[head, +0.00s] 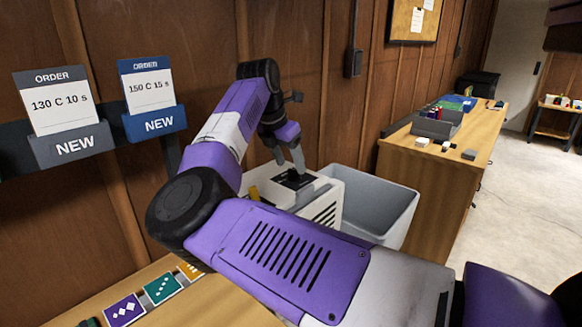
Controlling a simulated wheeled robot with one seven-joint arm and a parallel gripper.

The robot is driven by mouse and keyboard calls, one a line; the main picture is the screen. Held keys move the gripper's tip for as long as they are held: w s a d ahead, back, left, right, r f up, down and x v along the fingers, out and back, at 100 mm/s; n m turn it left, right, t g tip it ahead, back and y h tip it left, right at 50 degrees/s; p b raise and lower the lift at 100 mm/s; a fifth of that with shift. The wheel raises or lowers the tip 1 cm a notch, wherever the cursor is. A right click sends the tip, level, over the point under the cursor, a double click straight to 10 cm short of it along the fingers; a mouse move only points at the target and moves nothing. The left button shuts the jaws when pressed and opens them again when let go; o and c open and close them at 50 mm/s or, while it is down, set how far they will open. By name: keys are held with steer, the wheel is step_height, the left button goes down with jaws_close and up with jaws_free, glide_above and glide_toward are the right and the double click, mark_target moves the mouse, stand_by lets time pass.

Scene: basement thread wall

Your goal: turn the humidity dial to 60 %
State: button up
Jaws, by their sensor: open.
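A white boxy machine (327,199) with dark side vents stands beyond my forearm, and my arm hides much of it. A black part (294,180) shows on its top, and a small yellow piece (254,193) shows at its left. I cannot tell whether the black part is the humidity dial, and no 60 % mark can be read. My gripper (289,164) points down just above the black part with its grey fingers apart. I cannot tell whether the fingers touch it.
A grey open bin (385,197) stands right of the machine. A wooden counter (450,165) holds trays and small items. Order cards, 130 C 10 s (60,101) and 150 C 15 s (148,88), hang on the left wall. Coloured symbol tiles (163,287) lie below. Floor is clear at right.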

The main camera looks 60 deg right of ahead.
mark_target(294, 174)
steer(key=shift+x, duration=1.1)
jaws_close()
